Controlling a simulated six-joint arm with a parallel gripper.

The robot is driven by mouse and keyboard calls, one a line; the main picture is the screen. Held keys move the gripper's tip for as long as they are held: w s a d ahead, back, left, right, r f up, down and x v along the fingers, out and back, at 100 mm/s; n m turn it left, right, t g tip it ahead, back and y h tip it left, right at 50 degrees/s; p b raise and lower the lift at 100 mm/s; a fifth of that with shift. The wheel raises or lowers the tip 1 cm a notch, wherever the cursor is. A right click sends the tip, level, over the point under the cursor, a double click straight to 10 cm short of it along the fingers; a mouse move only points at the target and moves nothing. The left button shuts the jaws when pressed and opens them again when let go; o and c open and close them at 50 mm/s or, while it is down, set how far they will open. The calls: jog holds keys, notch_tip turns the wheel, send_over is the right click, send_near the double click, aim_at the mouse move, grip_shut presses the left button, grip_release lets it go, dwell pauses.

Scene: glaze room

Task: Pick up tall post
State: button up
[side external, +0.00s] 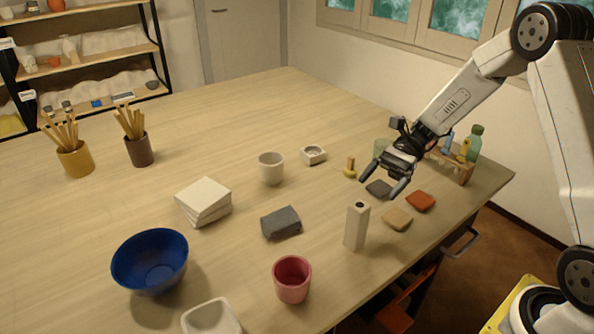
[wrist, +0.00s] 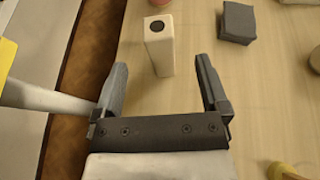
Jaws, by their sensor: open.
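The tall post (side external: 357,226) is a cream, square-sided block with a dark round spot on its top. It stands upright on the table near the front right edge. In the wrist view the post (wrist: 160,50) shows beyond and between the fingertips, apart from both. My gripper (side external: 383,183) is open and empty, above and behind the post in the side view. Its two dark fingers also show spread in the wrist view (wrist: 160,72).
A grey block (side external: 281,223), a pink cup (side external: 292,279) and a tan tile (side external: 397,219) lie around the post. A red-orange tile (side external: 420,201) and a rack of bottles (side external: 455,168) are further right. The table edge is close by.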

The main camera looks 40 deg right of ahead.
aim_at(365, 203)
jog(key=shift+x, duration=1.35)
jog(key=shift+f, duration=0.1)
jog(key=shift+x, duration=2.6)
grip_shut()
